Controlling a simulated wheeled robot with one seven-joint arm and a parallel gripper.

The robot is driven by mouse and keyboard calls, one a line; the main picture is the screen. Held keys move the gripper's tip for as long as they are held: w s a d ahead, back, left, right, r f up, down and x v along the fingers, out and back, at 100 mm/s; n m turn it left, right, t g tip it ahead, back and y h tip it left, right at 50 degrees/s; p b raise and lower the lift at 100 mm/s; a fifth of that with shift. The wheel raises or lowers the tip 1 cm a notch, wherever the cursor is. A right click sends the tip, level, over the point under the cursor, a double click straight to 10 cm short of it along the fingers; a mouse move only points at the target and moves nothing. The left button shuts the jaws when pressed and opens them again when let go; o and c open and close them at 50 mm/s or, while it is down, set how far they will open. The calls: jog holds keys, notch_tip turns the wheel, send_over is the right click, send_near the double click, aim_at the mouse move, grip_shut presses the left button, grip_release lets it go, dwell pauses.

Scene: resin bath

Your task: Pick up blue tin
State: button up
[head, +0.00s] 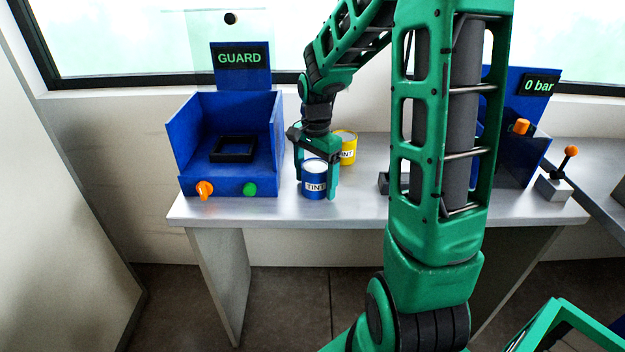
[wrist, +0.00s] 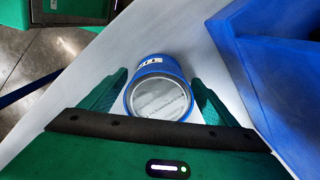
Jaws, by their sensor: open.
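The blue tin (head: 314,184) stands upright on the grey table (head: 362,205), with a white label reading TINT and a pale lid. My gripper (head: 317,190) is open and points down over it, with one finger on each side of the tin. In the wrist view the blue tin (wrist: 158,88) sits between the two open green fingers of my gripper (wrist: 160,92). Small gaps show beside it there; I cannot tell whether either finger touches it.
A yellow tin (head: 347,146) stands just behind the blue one. A blue guard box (head: 181,145) with an orange knob and green button is to the left. Blue equipment with a 0 bar display (head: 541,85) is at the right, partly behind my arm. An orange-topped lever (head: 570,152) stands farther right.

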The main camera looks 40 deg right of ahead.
jog(key=c, duration=1.4)
jog(key=shift+r, duration=0.15)
